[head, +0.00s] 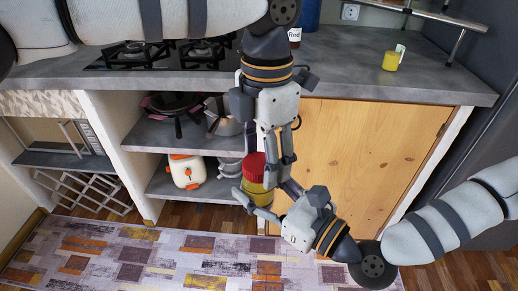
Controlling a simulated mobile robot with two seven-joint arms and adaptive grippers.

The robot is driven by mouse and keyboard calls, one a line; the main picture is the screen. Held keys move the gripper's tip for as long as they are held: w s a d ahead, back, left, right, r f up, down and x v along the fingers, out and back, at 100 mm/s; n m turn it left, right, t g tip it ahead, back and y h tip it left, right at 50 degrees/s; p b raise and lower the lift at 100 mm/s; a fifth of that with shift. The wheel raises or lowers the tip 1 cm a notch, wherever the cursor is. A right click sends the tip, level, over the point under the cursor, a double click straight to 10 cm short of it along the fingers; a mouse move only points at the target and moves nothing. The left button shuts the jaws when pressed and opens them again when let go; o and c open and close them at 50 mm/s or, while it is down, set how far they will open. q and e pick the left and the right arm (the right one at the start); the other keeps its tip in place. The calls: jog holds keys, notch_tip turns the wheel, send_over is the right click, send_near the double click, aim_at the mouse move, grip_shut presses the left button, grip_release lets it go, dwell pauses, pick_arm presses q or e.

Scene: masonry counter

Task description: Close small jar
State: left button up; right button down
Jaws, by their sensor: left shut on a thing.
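The small jar (252,191) has a yellowish body and is off the counter, in front of the open shelves. Its red lid (253,165) is at the top of the body; I cannot tell whether it is screwed tight. My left gripper (280,165) comes down from above, shut, with its fingers at the lid's right side and partly over it. My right gripper (262,195) reaches in from the lower right with its fingers around the jar's body. The fingers overlap there, so its grip on the body is not clear.
Shelves below hold pans (175,104) and a white-orange appliance (186,171). A wooden cabinet door (370,150) is behind my grippers.

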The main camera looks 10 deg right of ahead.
pick_arm(q)
jog(key=shift+w+a+r+m, duration=0.15)
jog(key=shift+w+m, duration=0.15)
jog(key=shift+c, duration=0.9)
jog(key=o, duration=0.7)
jog(key=shift+r, duration=2.3)
jog(key=shift+c, duration=0.5)
